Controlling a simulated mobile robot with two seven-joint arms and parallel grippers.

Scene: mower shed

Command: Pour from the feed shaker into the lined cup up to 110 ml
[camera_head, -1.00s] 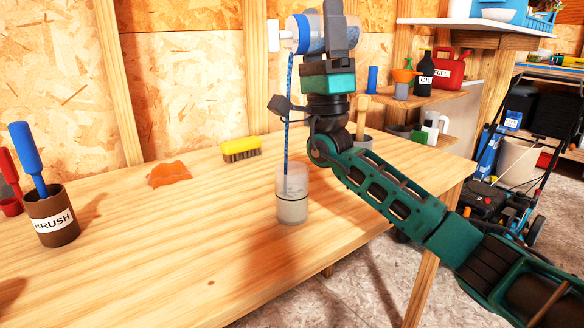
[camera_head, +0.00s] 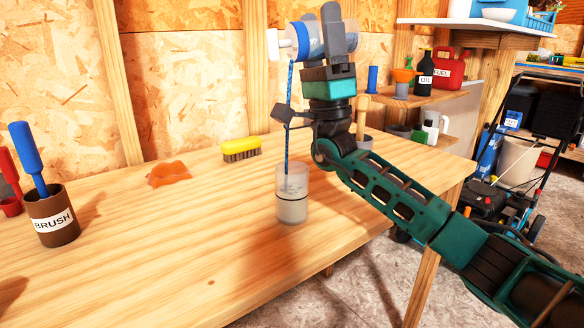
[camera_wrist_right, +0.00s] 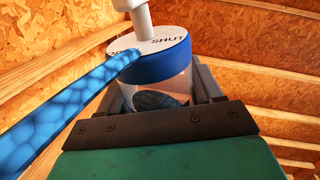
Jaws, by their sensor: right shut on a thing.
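The feed shaker (camera_head: 311,38) is a clear container with a blue lid, held high over the bench, its lid end to the left and tipped slightly down. My right gripper (camera_head: 332,40) is shut on its body. A thin blue stream (camera_head: 289,110) falls from the lid into the lined cup (camera_head: 292,208). The cup is clear, stands upright on the bench and has a dark line around it. Pale grey contents show in its lower part; their exact level against the line is hard to tell. In the right wrist view the shaker (camera_wrist_right: 158,78) shows a white lid disc marked "SHUT". My left gripper is out of view.
The wooden bench (camera_head: 200,240) is mostly clear around the cup. A yellow brush (camera_head: 241,150) and an orange piece (camera_head: 168,174) lie behind it. A brown brush pot (camera_head: 52,217) stands at left. Cups stand behind my right arm.

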